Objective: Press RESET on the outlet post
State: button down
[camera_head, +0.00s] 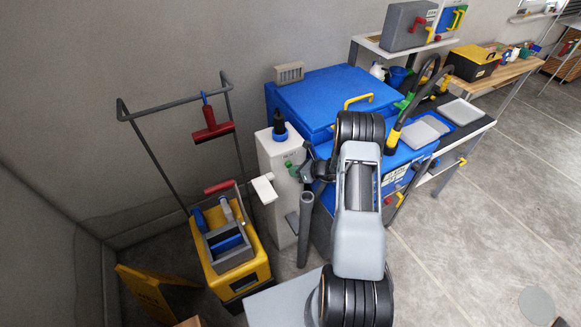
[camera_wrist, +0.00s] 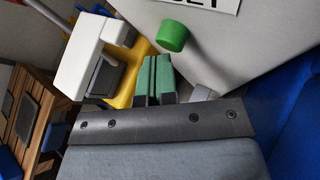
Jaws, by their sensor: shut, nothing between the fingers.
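The white outlet post (camera_head: 276,196) stands against the wall beside the blue cabinet, with a dark bottle-shaped top. In the wrist view a round green button (camera_wrist: 172,36) sticks out of its pale face (camera_wrist: 240,50), below a label (camera_wrist: 216,3) whose visible letters end in "SET". My gripper (camera_wrist: 156,60) has its two green-padded fingers shut together. The fingertips are just below and left of the button in that picture; I see a small gap and no contact. In the head view my gripper (camera_head: 304,171) is at the post's right side, partly hidden by my arm.
A white box (camera_wrist: 92,55) sticks out from the post, left of my fingers. A yellow mop bucket (camera_head: 240,280) with a grey caddy stands left of the post. The blue cabinet (camera_head: 330,92) is close on the right. Open floor (camera_head: 470,210) lies farther right.

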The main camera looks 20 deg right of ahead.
jog(key=shift+w, duration=0.25)
dwell(0.4)
jog(key=shift+s, duration=0.9)
jog(key=shift+s+d, duration=0.2)
jog(key=shift+s, duration=1.05)
jog(key=shift+s+d, duration=0.15)
jog(key=shift+s, duration=1.1)
